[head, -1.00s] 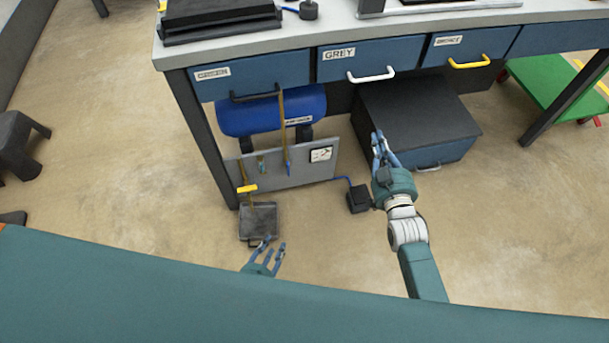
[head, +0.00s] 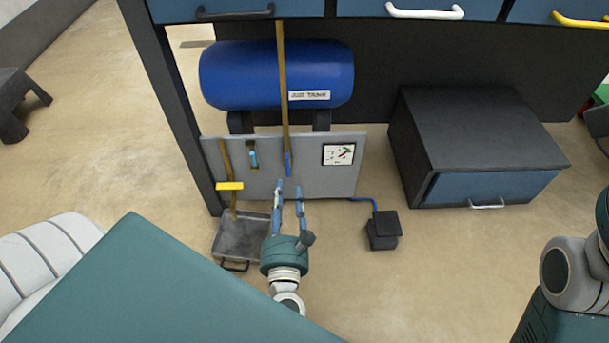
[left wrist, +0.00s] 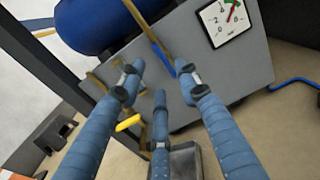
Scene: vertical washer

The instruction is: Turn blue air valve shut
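The blue valve handle (head: 288,164) is a slim blue lever at the lower end of a brass pipe in front of the grey panel (head: 310,180). It points down. My left gripper (head: 288,190) is just below the handle, fingers up and apart, with nothing between them. In the left wrist view the blue handle (left wrist: 162,60) lies beyond the gap between the open fingertips (left wrist: 159,82); I see no clear contact. My right arm shows at the right edge of the head view, but its gripper is out of view.
A yellow handle (head: 229,186) on another pipe sits left, above a grey tray (head: 240,232). The blue air tank (head: 277,75) is above. A gauge (head: 338,154) is right on the panel. A black box with hose (head: 383,230) and dark cabinet (head: 470,135) stand right.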

